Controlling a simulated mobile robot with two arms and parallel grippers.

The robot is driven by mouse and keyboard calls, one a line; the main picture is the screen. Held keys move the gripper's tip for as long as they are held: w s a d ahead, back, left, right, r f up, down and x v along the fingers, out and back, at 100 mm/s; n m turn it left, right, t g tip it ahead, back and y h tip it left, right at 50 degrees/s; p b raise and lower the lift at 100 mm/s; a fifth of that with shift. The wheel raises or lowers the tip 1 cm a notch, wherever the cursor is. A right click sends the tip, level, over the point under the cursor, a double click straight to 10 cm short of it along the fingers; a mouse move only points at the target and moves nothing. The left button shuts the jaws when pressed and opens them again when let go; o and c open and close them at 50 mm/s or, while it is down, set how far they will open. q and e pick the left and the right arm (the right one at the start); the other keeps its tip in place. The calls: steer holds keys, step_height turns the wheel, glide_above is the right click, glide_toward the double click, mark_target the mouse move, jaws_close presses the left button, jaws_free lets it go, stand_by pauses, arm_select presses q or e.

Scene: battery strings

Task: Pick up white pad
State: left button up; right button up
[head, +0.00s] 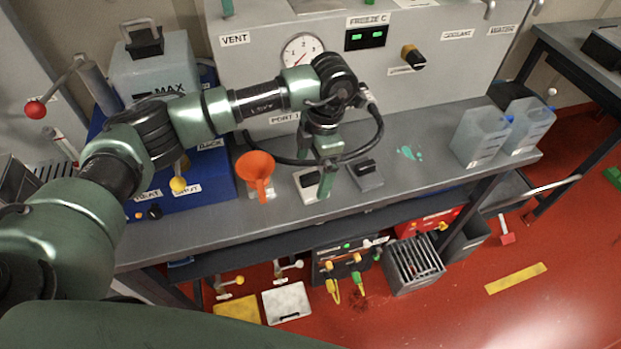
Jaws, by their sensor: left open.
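A small white pad (306,183) with a dark top piece lies on the grey bench, just right of the orange funnel. My left gripper (323,178) is low over the bench at this pad's right side, pointing down, with its jaws open. A green finger covers part of the pad, and I cannot tell whether it touches it. A larger white flat panel (288,302) with a dark slot lies on the red floor below the bench. My right gripper is not in view.
A grey block (366,177) with a black top stands close right of the left gripper. The orange funnel (257,172) stands to the left. Two translucent containers (481,138) stand at the bench's right end. A teal spill (410,153) marks the otherwise clear bench between.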

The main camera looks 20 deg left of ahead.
arm_select(q)
steer(key=f, duration=0.2)
steer(key=shift+w+a+f+p, duration=0.15)
steer(key=shift+a+f+p, duration=0.1)
steer(key=shift+f+p, duration=0.15)
steer(key=shift+f, duration=0.5)
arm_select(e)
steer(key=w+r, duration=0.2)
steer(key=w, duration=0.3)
arm_select(q)
steer(key=c, duration=1.3)
steer(key=shift+r, duration=0.6)
step_height(320, 180, up, 12)
steer(key=b, duration=0.4)
step_height(320, 180, up, 7)
glide_above(311, 175)
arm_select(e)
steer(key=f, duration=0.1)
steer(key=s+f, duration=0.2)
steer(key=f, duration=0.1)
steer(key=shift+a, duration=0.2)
